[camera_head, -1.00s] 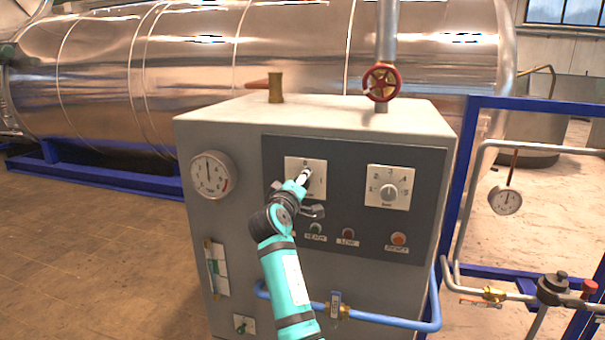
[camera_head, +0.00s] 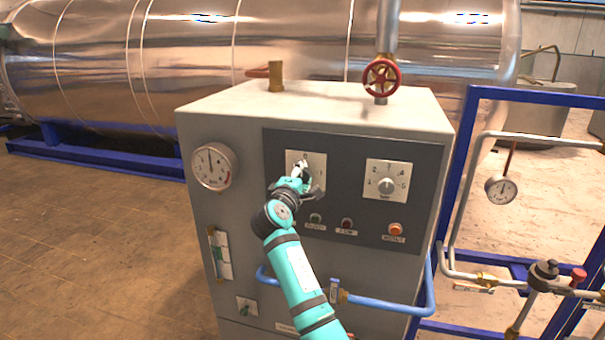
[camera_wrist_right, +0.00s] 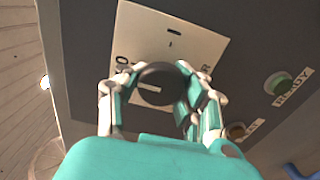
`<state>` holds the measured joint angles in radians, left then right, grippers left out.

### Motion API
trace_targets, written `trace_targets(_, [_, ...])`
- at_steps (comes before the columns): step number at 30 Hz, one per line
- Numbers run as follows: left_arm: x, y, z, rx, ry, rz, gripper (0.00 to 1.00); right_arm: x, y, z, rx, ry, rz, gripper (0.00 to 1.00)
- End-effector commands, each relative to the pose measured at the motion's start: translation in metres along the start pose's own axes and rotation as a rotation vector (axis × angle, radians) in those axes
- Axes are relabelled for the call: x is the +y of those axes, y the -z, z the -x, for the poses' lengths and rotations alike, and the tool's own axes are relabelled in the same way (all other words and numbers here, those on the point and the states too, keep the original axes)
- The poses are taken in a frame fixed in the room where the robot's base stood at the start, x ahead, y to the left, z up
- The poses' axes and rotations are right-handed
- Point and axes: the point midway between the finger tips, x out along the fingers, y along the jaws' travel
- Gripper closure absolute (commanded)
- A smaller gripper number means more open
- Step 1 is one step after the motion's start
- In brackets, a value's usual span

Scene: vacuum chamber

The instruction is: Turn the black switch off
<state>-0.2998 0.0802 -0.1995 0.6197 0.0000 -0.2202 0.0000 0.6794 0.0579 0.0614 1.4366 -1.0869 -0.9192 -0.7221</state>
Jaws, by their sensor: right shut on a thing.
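The black switch (camera_wrist_right: 158,84) is a round dark knob with a pale mark, on a white square plate (camera_wrist_right: 190,42) in the right wrist view. My right gripper (camera_wrist_right: 160,92) has its fingers on both sides of the knob and is shut on it. In the head view the plate (camera_head: 316,160) sits on the dark panel of the grey cabinet (camera_head: 240,115). There my right gripper (camera_head: 303,172) is at the plate and mostly hides the switch. My left gripper is not in view.
A second knob (camera_head: 386,186) with a numbered scale sits to the right. Small indicator lamps line the panel below, including an orange one (camera_head: 396,229). A gauge (camera_head: 213,166) is at the left. A blue pipe (camera_head: 385,304) crosses the lower front, near my arm.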

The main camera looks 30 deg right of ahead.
Motion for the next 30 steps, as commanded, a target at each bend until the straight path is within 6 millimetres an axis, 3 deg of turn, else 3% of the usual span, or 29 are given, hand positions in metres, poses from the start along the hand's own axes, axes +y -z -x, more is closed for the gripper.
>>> trace_targets(1, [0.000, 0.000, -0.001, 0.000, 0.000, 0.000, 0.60, -0.011, 0.003, 0.002, 0.003, 0.019, 0.008, 1.00])
trace_targets(9, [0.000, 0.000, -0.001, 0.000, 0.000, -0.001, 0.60, -0.012, 0.003, 0.003, 0.004, 0.020, 0.007, 1.00])
trace_targets(10, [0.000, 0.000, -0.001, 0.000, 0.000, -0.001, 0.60, -0.012, 0.003, 0.003, 0.004, 0.020, 0.006, 0.66])
trace_targets(16, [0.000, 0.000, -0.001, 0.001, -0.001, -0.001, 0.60, -0.009, 0.003, 0.002, 0.004, 0.016, 0.005, 0.40])
trace_targets(26, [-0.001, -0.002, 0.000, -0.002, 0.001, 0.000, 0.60, -0.005, 0.001, 0.003, 0.002, 0.007, 0.003, 0.38])
trace_targets(30, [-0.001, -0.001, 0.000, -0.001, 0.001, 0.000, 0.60, -0.005, 0.002, 0.019, 0.004, 0.007, 0.003, 0.38])
